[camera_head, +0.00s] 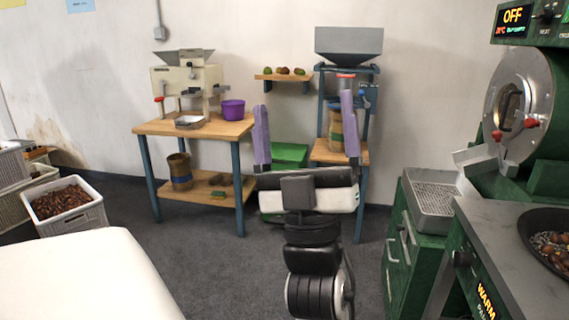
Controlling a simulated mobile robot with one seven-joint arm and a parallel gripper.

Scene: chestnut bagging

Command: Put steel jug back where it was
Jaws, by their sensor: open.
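I cannot make out a steel jug anywhere in this view. My gripper (304,100) is in the middle of the picture, pointing away from me, with its two purple fingers wide apart. Nothing shows held between the fingers. Behind them are the wall, a green box (290,154) and the stand with the hopper (348,42). The right finger partly covers a striped sack-like container (336,128) on that stand.
A wooden table (150,127) at the left holds a cream machine, a small metal tray (190,122) and a purple bucket (233,109). A white crate (72,222) of chestnuts stands on the floor. Green roasting equipment (412,240) fills the right. Grey floor between is clear.

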